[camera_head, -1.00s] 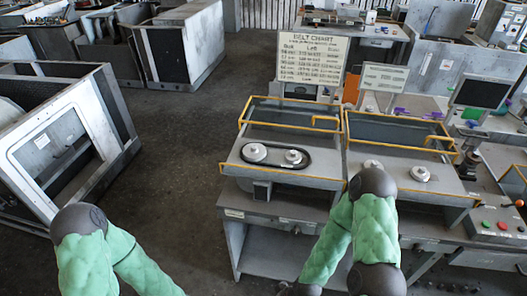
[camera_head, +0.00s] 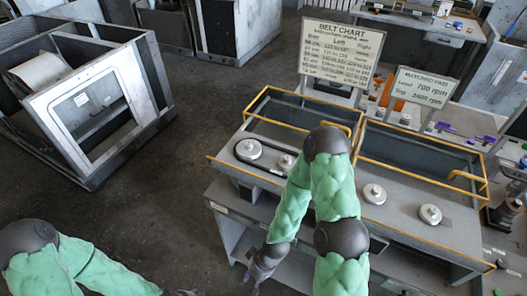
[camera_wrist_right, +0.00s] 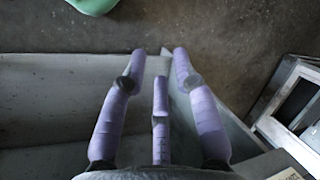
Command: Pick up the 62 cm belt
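A black belt (camera_head: 238,157) loops around the left pulley (camera_head: 249,149) on the left bench unit in the head view. It runs toward a second pulley (camera_head: 286,163), partly hidden behind my right arm. I cannot read a length on it. My right gripper (camera_head: 258,272) is low in front of the bench, below and apart from the belt. In the right wrist view its three purple fingers (camera_wrist_right: 160,85) are spread, with nothing between them. Only a small bit of my left gripper (camera_head: 184,293) shows at the bottom edge; its state is unclear.
The right bench unit carries two bare pulleys (camera_head: 374,194). Yellow rails (camera_head: 440,142) edge both trays. A belt chart (camera_head: 340,52) and an rpm sign (camera_head: 424,87) stand behind. A grey housing frame (camera_head: 92,110) stands left, with bare floor (camera_head: 190,135) between.

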